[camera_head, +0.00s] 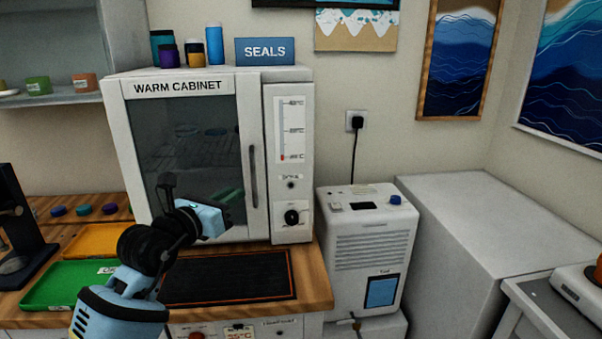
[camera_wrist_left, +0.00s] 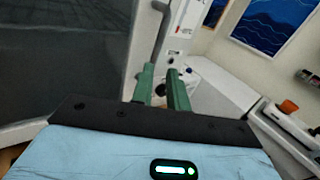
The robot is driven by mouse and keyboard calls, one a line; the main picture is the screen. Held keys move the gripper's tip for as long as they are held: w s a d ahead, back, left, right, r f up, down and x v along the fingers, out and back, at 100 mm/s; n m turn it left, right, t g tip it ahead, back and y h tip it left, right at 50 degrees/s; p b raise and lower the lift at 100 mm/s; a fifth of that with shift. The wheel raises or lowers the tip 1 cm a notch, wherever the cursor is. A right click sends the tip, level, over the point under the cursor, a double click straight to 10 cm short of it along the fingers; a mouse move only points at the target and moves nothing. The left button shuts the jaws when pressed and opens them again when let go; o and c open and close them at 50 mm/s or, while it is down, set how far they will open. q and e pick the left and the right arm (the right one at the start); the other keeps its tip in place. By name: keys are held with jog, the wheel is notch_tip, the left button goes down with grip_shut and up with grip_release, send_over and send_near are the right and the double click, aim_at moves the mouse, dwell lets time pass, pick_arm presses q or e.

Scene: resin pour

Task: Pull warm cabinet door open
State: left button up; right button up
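The warm cabinet (camera_head: 190,72) stands on the wooden counter. Its framed glass door (camera_head: 195,130) looks shut. A dark vertical door handle (camera_head: 253,177) runs along the door's right side, and it also shows in the left wrist view (camera_wrist_left: 161,35). My left gripper (camera_head: 238,196) is in front of the door's lower part, just left of the handle. In the left wrist view its two green fingers (camera_wrist_left: 162,72) are apart with a gap between them, and the handle's lower part is ahead near the left fingertip. I cannot tell whether they touch. My right gripper is out of view.
A control panel (camera_head: 291,150) with a knob is right of the door. Jars and a SEALS box (camera_head: 264,51) stand on top. A dark mat (camera_head: 230,277) lies in front, with green (camera_head: 60,290) and orange trays left. A white machine (camera_head: 365,250) stands right.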

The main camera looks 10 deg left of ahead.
pick_arm(q)
jog(key=shift+w+r+m+y, duration=0.3)
jog(key=shift+w+r, duration=0.4)
jog(key=shift+r, duration=0.15)
jog(key=shift+w, duration=0.1)
send_over(255, 202)
jog(key=shift+w+a, duration=0.1)
jog(key=shift+w, duration=0.2)
grip_shut()
